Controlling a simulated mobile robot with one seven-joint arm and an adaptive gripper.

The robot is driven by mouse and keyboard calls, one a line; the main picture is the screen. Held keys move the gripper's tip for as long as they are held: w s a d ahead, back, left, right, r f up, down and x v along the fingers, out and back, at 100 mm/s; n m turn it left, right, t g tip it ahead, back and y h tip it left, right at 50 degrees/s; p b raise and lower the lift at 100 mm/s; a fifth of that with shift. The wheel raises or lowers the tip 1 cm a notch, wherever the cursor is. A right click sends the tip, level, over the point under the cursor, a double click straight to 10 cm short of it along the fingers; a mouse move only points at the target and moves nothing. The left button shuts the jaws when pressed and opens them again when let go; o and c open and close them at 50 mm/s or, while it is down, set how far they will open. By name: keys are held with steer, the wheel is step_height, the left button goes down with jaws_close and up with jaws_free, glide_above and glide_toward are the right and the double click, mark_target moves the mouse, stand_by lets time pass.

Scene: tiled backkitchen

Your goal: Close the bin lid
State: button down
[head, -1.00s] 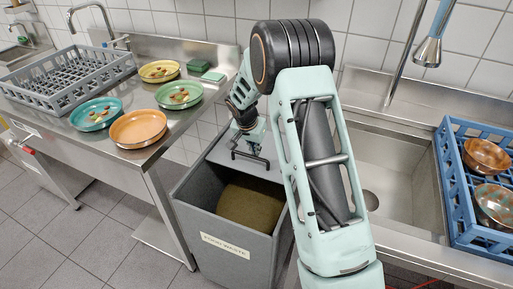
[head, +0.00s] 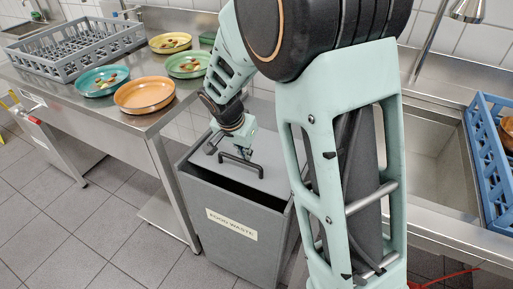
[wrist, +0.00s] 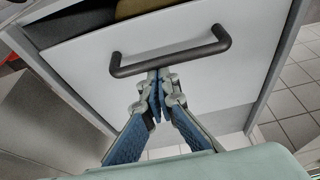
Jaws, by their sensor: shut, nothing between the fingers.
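The grey bin (head: 235,235), labelled FOOD WASTE, stands between the counter and the sink. Its lid (head: 262,178) is tilted low over the opening, with a dark gap left along the front edge. A dark bar handle (head: 240,163) sits on the lid's top face; it also shows in the wrist view (wrist: 170,60). My gripper (wrist: 158,80) is shut and empty, its fingertips at the lid's face just behind the handle; I cannot tell whether they touch. In the head view my gripper (head: 234,148) is above the lid, its fingertips partly hidden.
The steel counter (head: 140,122) at left holds an orange plate (head: 145,94), other plates with scraps and a grey rack (head: 75,50). The sink (head: 432,140) and a blue crate (head: 485,165) are at right. Floor before the bin is clear.

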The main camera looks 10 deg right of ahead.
mark_target(239, 180)
steer(key=s+a, duration=0.1)
steer(key=s+b, duration=0.1)
steer(key=s+a, duration=0.1)
steer(key=s, duration=0.1)
steer(key=shift+s+a+b, duration=0.1)
steer(key=shift+a+b, duration=0.25)
steer(key=shift+s+a, duration=0.1)
